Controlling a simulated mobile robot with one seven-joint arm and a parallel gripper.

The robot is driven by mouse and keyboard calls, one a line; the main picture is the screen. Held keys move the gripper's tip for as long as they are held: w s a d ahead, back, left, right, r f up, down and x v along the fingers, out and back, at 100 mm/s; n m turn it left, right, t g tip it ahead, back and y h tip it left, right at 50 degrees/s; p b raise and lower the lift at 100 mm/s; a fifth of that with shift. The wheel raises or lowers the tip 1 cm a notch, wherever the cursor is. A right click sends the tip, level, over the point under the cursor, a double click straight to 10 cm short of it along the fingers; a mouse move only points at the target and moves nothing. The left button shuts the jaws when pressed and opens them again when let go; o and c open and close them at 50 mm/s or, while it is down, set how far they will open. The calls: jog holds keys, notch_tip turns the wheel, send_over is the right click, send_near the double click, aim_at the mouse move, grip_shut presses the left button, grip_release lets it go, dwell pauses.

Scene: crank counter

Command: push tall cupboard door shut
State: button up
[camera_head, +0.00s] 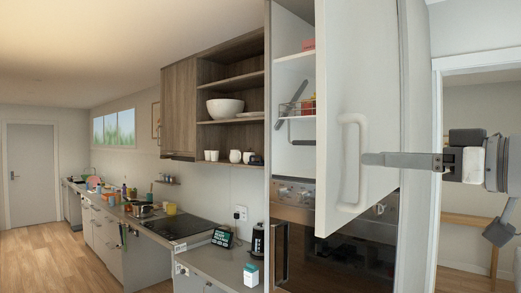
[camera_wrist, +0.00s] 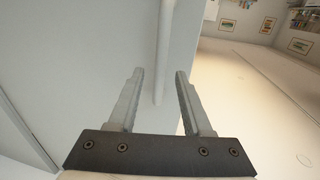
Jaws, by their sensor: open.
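The white tall cupboard door (camera_head: 343,60) stands partly open, with shelves of the cupboard (camera_head: 292,20) showing to its left. A white bar handle (camera_head: 348,195) runs upright on the door's face. My gripper (camera_head: 368,158) reaches in from the right, its fingertips close to the handle. In the wrist view, the gripper (camera_wrist: 160,72) is open, with one finger on each side of the handle (camera_wrist: 164,50) as seen from there. The door (camera_wrist: 85,45) fills the left of that view. I cannot tell whether the fingers touch the handle or door.
A dark built-in oven (camera_head: 340,255) sits below the open door. A counter (camera_head: 215,266) with a black hob (camera_head: 180,226), a kettle (camera_head: 258,240) and small items runs to the left. A doorway (camera_head: 470,150) is at the right. The wooden floor (camera_head: 55,255) is clear at far left.

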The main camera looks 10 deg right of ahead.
aim_at(363, 195)
jog(key=shift+p+x, duration=0.35)
jog(key=shift+x, duration=1.75)
jog(key=shift+c, duration=0.3)
grip_shut()
